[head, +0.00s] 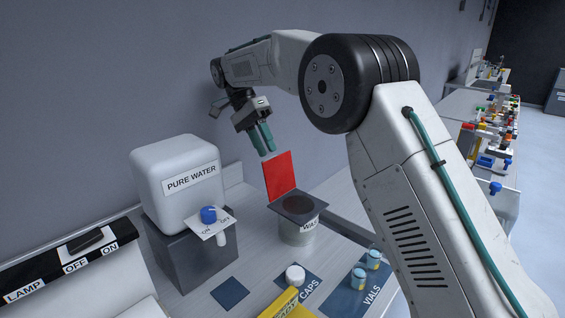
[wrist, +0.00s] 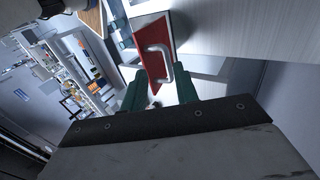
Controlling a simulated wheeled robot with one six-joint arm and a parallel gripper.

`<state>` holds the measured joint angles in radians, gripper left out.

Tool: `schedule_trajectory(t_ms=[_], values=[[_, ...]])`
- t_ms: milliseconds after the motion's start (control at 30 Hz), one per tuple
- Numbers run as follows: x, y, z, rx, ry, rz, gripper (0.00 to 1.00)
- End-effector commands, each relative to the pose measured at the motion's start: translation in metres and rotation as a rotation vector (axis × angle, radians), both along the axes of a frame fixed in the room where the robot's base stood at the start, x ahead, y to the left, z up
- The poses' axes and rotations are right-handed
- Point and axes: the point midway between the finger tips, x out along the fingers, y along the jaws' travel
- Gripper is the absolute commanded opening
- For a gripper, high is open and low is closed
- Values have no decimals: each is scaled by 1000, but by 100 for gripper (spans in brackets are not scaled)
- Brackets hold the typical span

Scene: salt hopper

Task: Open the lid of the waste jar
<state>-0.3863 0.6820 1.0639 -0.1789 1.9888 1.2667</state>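The waste jar (head: 297,235) is a pale round jar with a dark square top and a round dark opening. Its red lid (head: 281,176) stands upright at the back edge of that top, so the opening is uncovered. In the wrist view the lid (wrist: 153,38) shows a pale U-shaped handle (wrist: 169,68). My gripper (head: 266,152) is above and slightly left of the lid, its teal fingers pointing down. In the wrist view my gripper's fingers (wrist: 160,75) are spread apart, with the handle showing between and beyond them; contact cannot be told.
A white pure water tank (head: 180,180) with a blue knob (head: 209,214) stands on a dark box at left. A white cap (head: 295,275), a yellow box (head: 290,303) and vials (head: 358,278) are in front of the jar. The wall is close behind.

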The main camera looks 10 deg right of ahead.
Motion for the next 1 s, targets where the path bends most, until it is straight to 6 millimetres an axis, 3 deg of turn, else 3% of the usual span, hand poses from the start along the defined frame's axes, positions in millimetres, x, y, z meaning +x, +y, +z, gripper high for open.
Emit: schedule_trajectory(t_ms=[267, 733, 1000], values=[[-35, -7, 8, 1, 1, 2, 30], [-129, -26, 17, 1, 1, 2, 30], [-155, -32, 18, 1, 2, 1, 30]])
